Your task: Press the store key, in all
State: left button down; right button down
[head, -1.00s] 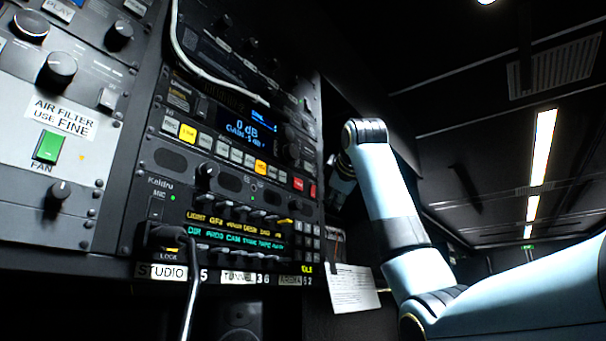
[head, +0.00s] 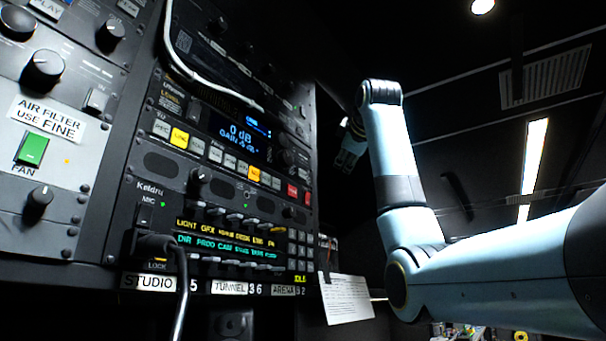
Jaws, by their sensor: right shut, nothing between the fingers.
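The rack unit (head: 203,120) in the middle of the head view has a blue-lit display (head: 243,135) reading "0 dB". Below the display runs a row of small keys: a lit yellow key (head: 179,138), several pale keys (head: 214,153), an amber key (head: 253,174) and a red key (head: 292,191) at the right end. Their lettering is too small to tell which one is the store key. My right gripper (head: 346,165) is shut and empty, to the right of the rack and apart from the keys, its fingers pointing downward. My left gripper is not in view.
The Keldru intercom panel (head: 222,239) sits below, with a plugged cable (head: 184,290) hanging from it. A white cable (head: 205,82) crosses above the display. A paper card (head: 346,299) hangs at the lower right. A grey fan panel (head: 45,120) is at left.

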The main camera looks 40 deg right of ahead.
aim_at(302, 174)
jog(key=w+a+p, duration=0.2)
jog(key=w+p, duration=0.2)
jog(key=w, duration=0.3)
jog(key=shift+w+a, duration=0.15)
jog(key=shift+w, duration=0.15)
dwell(1.2)
jog(key=shift+w+a+p, duration=0.1)
jog(key=shift+w+p, duration=0.3)
